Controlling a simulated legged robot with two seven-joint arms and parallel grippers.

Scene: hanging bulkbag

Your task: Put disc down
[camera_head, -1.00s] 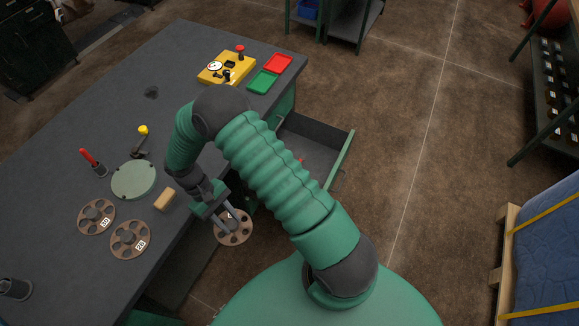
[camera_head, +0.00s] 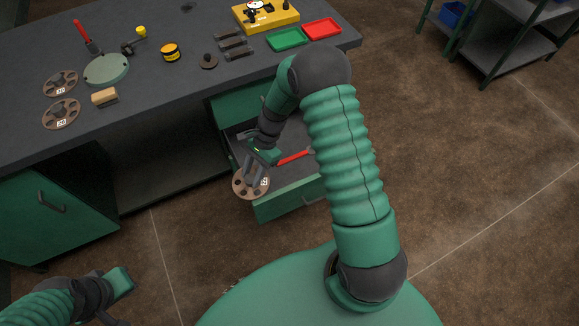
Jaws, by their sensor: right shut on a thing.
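My right gripper (camera_head: 259,168) is shut on a brown disc (camera_head: 243,189) with round holes and a small white label. The disc hangs in front of the workbench, by the left side of an open drawer (camera_head: 285,201). Two similar discs lie on the bench at the left, a rear one (camera_head: 61,82) and a front one (camera_head: 60,113). A round pale green plate (camera_head: 106,69) lies beside them. My left arm shows at the bottom left; its fingers cannot be made out.
The dark bench top (camera_head: 165,95) has free room right of a tan block (camera_head: 105,96). A red-handled tool (camera_head: 296,157) lies in the drawer. A yellow box (camera_head: 266,16), green tray (camera_head: 288,40) and red tray (camera_head: 322,29) stand at the bench's right end.

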